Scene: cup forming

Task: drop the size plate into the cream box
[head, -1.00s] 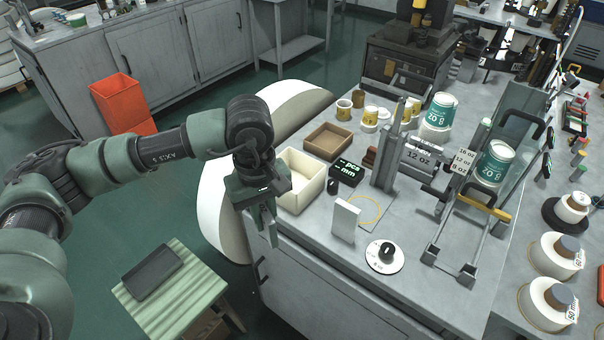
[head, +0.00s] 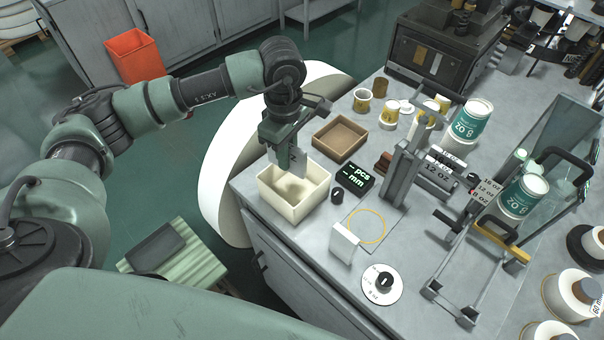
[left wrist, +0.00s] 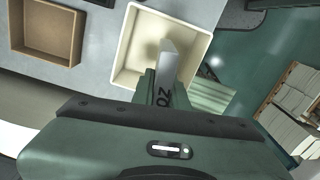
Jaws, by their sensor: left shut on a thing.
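The cream box (head: 283,208) is open-topped and stands near the left edge of the grey bench. It also shows in the left wrist view (left wrist: 131,56). My left gripper (head: 285,158) points down over the box and is shut on the size plate (head: 299,161), a thin grey plate. In the left wrist view the plate (left wrist: 167,62) is upright between the fingers, with part of an "OZ" marking visible, and the box interior lies behind it. I cannot tell whether the plate's lower end is below the rim. My right gripper is not in view.
A brown tray (head: 340,138) stands behind the box. A black display block (head: 354,178) and a small black knob (head: 337,195) are close on its right. A white upright plate (head: 344,243) and a dial (head: 381,284) lie further forward. Open floor is to the left.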

